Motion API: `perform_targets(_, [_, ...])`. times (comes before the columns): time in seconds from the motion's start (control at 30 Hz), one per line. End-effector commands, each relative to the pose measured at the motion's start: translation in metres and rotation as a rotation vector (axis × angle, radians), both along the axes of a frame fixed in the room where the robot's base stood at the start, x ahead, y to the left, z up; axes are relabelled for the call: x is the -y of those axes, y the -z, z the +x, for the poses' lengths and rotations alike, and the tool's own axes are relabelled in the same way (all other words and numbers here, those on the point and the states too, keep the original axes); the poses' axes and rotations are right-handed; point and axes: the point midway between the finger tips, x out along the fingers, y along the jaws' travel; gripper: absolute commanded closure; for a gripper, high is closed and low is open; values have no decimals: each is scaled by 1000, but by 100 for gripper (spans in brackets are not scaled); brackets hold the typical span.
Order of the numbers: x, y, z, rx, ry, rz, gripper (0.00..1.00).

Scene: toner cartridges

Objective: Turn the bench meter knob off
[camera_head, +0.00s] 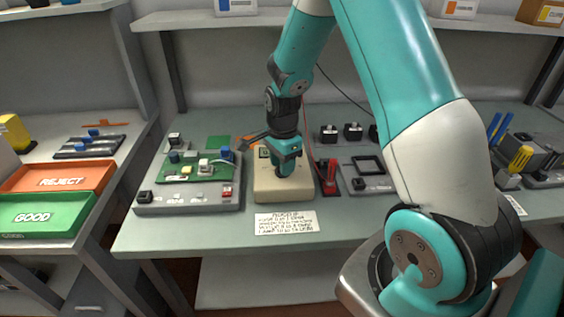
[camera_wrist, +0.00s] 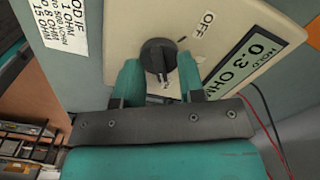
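The bench meter (camera_head: 265,190) is a beige box on the bench, below my gripper (camera_head: 285,168). In the wrist view, the meter face (camera_wrist: 120,20) carries a round black knob (camera_wrist: 158,52). "OFF" is printed up and right of the knob, with a short tick beside it. A green display (camera_wrist: 250,62) reads "HOLD 0.3 OHM". My gripper's two teal fingers (camera_wrist: 158,72) stand on either side of the knob, with narrow gaps visible, so they look open around it. A pale mark shows at the knob's lower edge; the pointer direction is hard to tell.
A grey tray with a green circuit board (camera_head: 195,172) stands left of the meter. A red probe holder (camera_head: 328,178) with leads is close on its right. A printed card (camera_head: 287,222) lies in front. Red REJECT (camera_head: 60,174) and green GOOD (camera_head: 45,228) trays sit far left.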

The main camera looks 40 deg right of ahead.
Motion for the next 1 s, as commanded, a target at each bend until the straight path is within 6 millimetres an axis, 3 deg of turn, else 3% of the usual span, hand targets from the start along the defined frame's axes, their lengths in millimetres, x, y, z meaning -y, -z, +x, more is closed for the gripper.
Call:
perform_targets(0.17, [0,0,0,0,0,0,66])
perform_targets(0.3, [0,0,0,0,0,0,98])
perform_targets(0.33, [0,0,0,0,0,0,100])
perform_targets(0.67, [0,-1,0,1,-23,0,100])
perform_targets(1.0, [0,-1,1,2,-216,0,100])
